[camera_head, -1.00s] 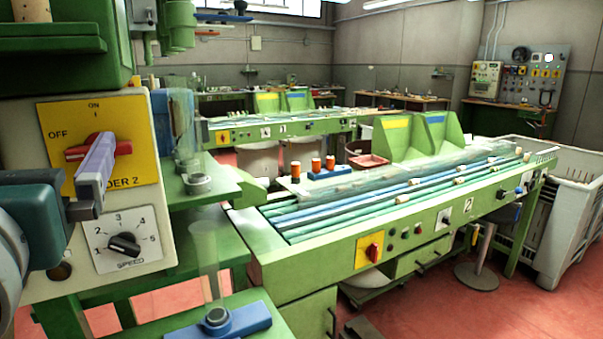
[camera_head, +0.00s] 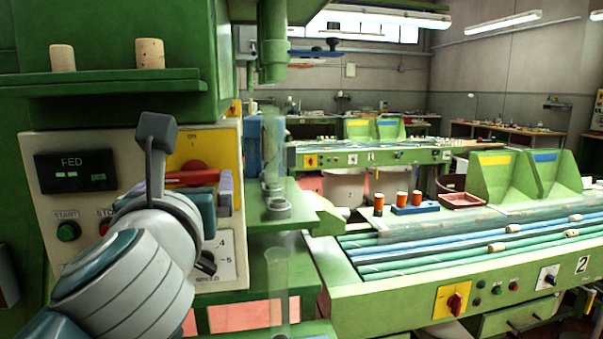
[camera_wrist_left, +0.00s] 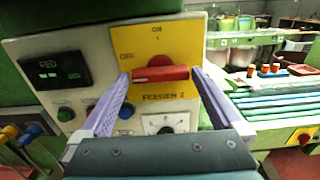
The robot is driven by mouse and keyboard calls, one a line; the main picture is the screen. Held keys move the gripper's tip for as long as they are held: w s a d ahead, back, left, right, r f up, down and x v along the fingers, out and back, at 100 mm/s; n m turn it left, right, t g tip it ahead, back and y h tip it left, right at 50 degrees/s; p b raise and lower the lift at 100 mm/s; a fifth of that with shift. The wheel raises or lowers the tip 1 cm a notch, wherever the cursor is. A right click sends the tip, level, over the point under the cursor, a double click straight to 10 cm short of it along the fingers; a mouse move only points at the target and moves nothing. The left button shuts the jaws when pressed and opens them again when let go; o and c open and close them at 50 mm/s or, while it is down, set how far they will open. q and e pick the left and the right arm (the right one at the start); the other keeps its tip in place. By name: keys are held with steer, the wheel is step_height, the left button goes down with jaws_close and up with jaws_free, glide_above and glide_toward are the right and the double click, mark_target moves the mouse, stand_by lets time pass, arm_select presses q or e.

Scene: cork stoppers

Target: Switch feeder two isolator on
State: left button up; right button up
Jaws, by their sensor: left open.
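The feeder two isolator is a red rotary handle (camera_head: 190,178) on a yellow plate (camera_head: 226,150), on the cream front panel. In the left wrist view the red handle (camera_wrist_left: 160,74) lies level, in line with OFF at the left. ON is at the top of the plate (camera_wrist_left: 195,40), and FEEDER 2 is printed below. My left gripper (camera_wrist_left: 161,80) is open, its lavender fingers on either side of the handle's ends; I cannot tell whether they touch it. In the head view the left gripper (camera_head: 214,192) partly covers the plate. My right gripper is not in view.
The FED display (camera_head: 75,171) and green START button (camera_head: 68,231) are left of the isolator. A speed dial (camera_wrist_left: 165,124) sits below it. Two corks stand on the green ledge (camera_head: 110,84) above. A clear tube (camera_head: 277,285) stands at the right, before the green conveyor bench (camera_head: 375,300).

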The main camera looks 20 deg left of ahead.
arm_select(q)
steer(key=c, duration=1.1)
steer(key=shift+o, duration=0.2)
steer(key=m+p, duration=0.3)
steer(key=shift+r+m, duration=0.2)
steer(key=shift+m, duration=0.1)
steer(key=m+p, duration=0.3)
steer(key=m, duration=0.1)
steer(key=shift+d+m, duration=0.1)
steer(key=shift+m, duration=0.2)
steer(key=m+p, duration=0.3)
steer(key=m, duration=0.2)
steer(key=shift+f+m+p, duration=0.15)
steer(key=shift+m+p, duration=0.9)
steer(key=shift+m, duration=1.25)
